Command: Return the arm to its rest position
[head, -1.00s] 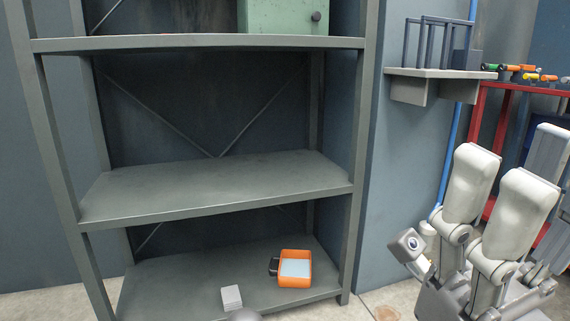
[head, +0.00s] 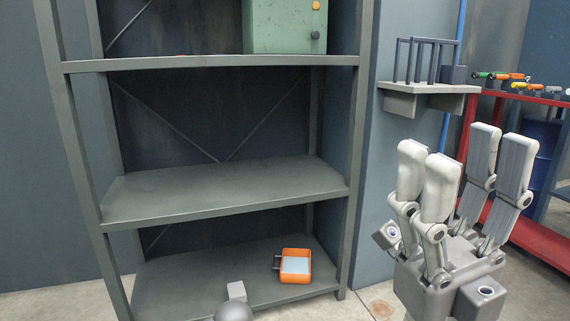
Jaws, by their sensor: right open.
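My right gripper (head: 462,168) is at the lower right of the head view, with its pale fingers pointing up. The fingers stand apart in two groups, with nothing between them. It is in front of the wall, to the right of the grey shelf unit (head: 225,192), and apart from it. My left gripper does not show.
An orange tray-like box (head: 296,277) and a small light block (head: 237,291) are on or near the bottom shelf. A green box (head: 285,25) stands on the upper shelf. A wall ledge (head: 428,88) holds a dark rack. A red workbench (head: 530,235) with tools is at right.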

